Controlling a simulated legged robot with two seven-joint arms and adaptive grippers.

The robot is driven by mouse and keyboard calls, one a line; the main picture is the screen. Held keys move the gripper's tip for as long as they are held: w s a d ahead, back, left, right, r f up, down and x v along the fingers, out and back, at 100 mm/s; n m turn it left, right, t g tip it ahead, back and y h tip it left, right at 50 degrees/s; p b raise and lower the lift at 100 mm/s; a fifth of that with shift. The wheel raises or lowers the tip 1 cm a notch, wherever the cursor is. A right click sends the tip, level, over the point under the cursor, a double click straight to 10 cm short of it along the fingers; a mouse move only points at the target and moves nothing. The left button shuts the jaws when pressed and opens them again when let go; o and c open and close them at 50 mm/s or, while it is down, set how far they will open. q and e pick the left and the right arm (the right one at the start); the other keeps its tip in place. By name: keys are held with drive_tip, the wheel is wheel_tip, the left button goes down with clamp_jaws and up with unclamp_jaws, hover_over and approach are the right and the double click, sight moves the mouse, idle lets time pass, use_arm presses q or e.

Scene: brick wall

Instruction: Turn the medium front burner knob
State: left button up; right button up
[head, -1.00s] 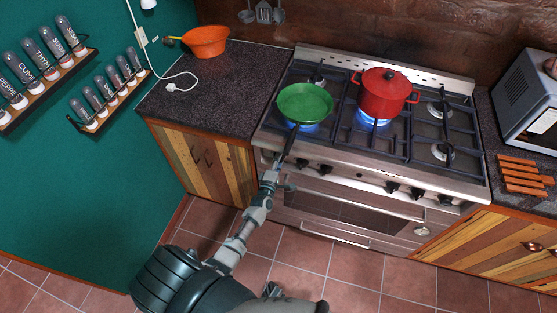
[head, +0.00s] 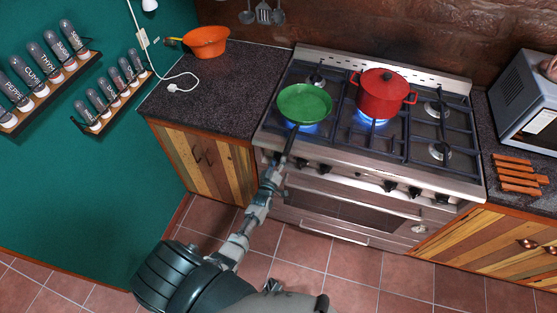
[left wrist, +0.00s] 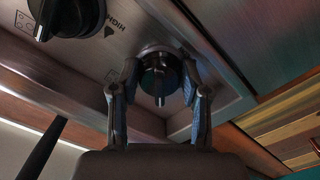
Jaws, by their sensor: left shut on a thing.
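The stove's front panel (head: 350,178) carries several black knobs, some showing to the right of my left gripper (head: 273,164). In the left wrist view, the left gripper (left wrist: 158,92) has its two blue-padded fingers on either side of a black knob (left wrist: 160,75), shut on it. This knob is at the end of the panel, with its pointer toward the bottom of the picture. A neighbouring knob (left wrist: 68,15) with a "HIGH" mark beside it shows at upper left. In the head view the gripper hides the held knob. My right gripper is not in view.
A green pan (head: 304,103) sits over a lit burner, its dark handle reaching toward my left gripper. A red pot (head: 382,95) stands over another flame. Counters flank the stove, with an orange colander (head: 206,41) left and a microwave (head: 530,100) right.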

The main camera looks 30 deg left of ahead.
use_arm(q)
drive_tip(key=m, duration=0.4)
drive_tip(key=shift+f+p, duration=0.1)
drive_tip(key=shift+p, duration=0.2)
drive_tip(key=shift+a+m, duration=0.15)
drive_tip(key=shift+m, duration=1.65)
drive_tip(key=o, duration=1)
drive_tip(key=shift+c, duration=0.2)
drive_tip(key=shift+o, duration=0.8)
drive_tip(key=shift+w, duration=0.1)
drive_tip(key=v, duration=1.2)
drive_tip(key=shift+a+f, duration=0.1)
drive_tip(key=shift+f, duration=0.05)
